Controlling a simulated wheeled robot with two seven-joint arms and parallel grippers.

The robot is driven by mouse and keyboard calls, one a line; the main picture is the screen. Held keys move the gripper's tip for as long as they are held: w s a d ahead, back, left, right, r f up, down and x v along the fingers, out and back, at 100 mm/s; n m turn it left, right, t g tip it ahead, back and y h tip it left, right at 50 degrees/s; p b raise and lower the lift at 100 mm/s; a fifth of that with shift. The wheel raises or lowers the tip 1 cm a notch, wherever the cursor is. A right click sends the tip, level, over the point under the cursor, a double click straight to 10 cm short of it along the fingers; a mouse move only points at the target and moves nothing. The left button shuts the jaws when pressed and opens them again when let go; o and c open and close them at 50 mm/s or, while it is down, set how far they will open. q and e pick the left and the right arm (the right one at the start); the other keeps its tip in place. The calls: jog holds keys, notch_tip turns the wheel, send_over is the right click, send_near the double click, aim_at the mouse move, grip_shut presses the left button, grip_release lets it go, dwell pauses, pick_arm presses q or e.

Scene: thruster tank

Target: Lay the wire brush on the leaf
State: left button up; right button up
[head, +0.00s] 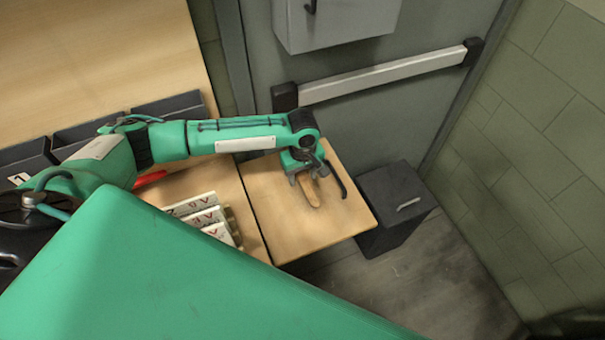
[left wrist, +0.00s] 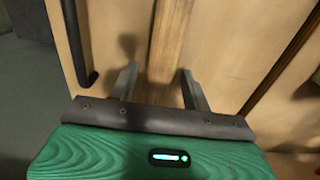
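The leaf (head: 292,230) is a pale wooden panel at the right end of the bench; its bare wood also shows in the left wrist view (left wrist: 220,40). The wire brush (head: 309,192) shows as a brown wooden handle on or just over the leaf; its bristles are hidden. My left gripper (head: 306,176) is low over the leaf at the handle. In the left wrist view the handle (left wrist: 168,40) runs between the two fingers (left wrist: 158,88), with gaps on both sides, so the gripper looks open around it. My right gripper is not in view.
A black curved bar (head: 336,180) stands near the leaf's far edge. White lettered boxes (head: 205,215) and dark bins (head: 85,135) are on the bench. A dark grey cabinet (head: 395,200) stands beyond the leaf. The leaf's near part is clear.

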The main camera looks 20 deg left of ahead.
aim_at(303, 177)
pick_arm(q)
jog(key=shift+r, duration=0.2)
notch_tip(303, 177, up, 12)
jog(key=b, duration=0.2)
jog(key=shift+b, duration=0.35)
